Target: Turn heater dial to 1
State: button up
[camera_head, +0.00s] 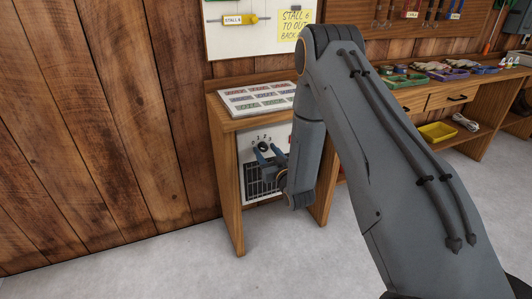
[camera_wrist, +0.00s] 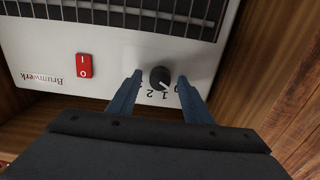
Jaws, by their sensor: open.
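The heater (camera_head: 248,180) is a pale box with a dark grille, standing in the opening under the wooden bench. Its dial (camera_wrist: 160,78) is a small black knob with a light pointer mark. The wrist view sees the panel upside down. There, 1 and 2 show below the dial, and the mark points to the lower right, roughly between 0 and 1. The left finger likely hides the 3. My gripper (camera_wrist: 160,80) is open, one finger on each side of the dial, with visible gaps. It also shows before the panel in the head view (camera_head: 268,153).
A red rocker switch (camera_wrist: 84,66) sits on the heater panel. Bench side walls stand close on both sides of the heater. A card of coloured labels (camera_head: 260,97) lies on the bench top above. The floor (camera_head: 190,255) in front is clear.

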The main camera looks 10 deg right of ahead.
jog(key=c, duration=1.1)
jog(key=shift+o, duration=0.2)
jog(key=shift+m, duration=0.3)
jog(key=m+p, duration=0.1)
jog(key=m, duration=0.2)
jog(key=shift+p, duration=0.35)
jog(key=shift+m+p, duration=0.55)
jog(key=shift+m, duration=1.45)
jog(key=o, duration=1.1)
jog(key=shift+c, duration=0.2)
